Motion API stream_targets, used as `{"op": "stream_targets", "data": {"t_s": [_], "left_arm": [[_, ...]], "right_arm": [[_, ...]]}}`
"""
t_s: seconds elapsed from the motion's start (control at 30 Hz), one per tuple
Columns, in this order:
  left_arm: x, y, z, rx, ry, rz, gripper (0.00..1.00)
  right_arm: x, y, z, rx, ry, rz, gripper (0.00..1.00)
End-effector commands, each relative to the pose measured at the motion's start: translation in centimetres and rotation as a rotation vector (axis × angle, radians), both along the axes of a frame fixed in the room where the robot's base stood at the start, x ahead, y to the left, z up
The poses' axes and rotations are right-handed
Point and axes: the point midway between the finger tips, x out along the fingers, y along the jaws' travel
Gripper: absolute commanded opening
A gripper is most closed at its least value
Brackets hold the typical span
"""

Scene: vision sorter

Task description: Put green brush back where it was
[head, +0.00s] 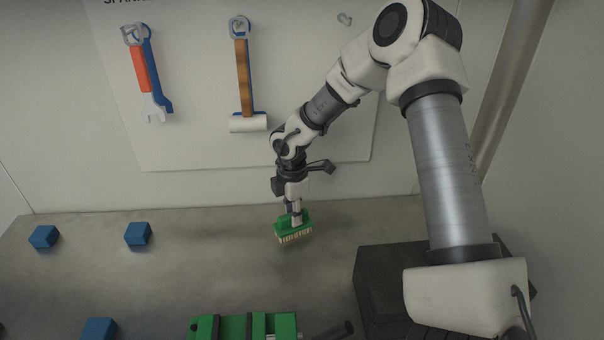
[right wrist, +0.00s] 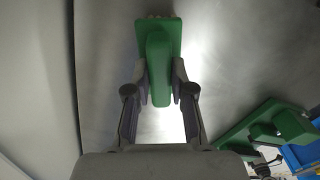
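The green brush (head: 294,228) with pale bristles is at the rear of the grey workbench, bristles facing down; I cannot tell whether they touch it. My right gripper (head: 295,212) comes down on it from above. In the right wrist view, the fingers (right wrist: 159,80) are closed on both sides of the green brush's handle (right wrist: 158,65). The pale wall board (head: 310,130) carries an empty hook (head: 344,18) at its upper right. My left gripper is not in view.
A red-handled spanner (head: 139,70) and a wooden-handled hammer (head: 242,75) hang on the board. Blue blocks (head: 44,237) (head: 138,233) (head: 99,329) sit on the workbench (head: 190,275). A green device (head: 205,328) is at the front, and a dark box (head: 380,280) is at right.

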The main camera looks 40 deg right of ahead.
Motion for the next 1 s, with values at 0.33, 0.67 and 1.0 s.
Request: {"op": "stream_targets", "data": {"t_s": [0.33, 0.67, 1.0], "left_arm": [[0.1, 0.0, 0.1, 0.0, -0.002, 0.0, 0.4], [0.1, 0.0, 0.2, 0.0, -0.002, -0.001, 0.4], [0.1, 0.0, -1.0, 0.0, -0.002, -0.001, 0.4]], "right_arm": [[0.0, 0.0, -0.1, 0.0, 0.0, 0.0, 0.4], [0.0, 0.0, 0.1, 0.001, -0.001, 0.0, 0.47], [0.2, 0.0, 6.2, -0.001, -0.008, 0.0, 0.47]]}}
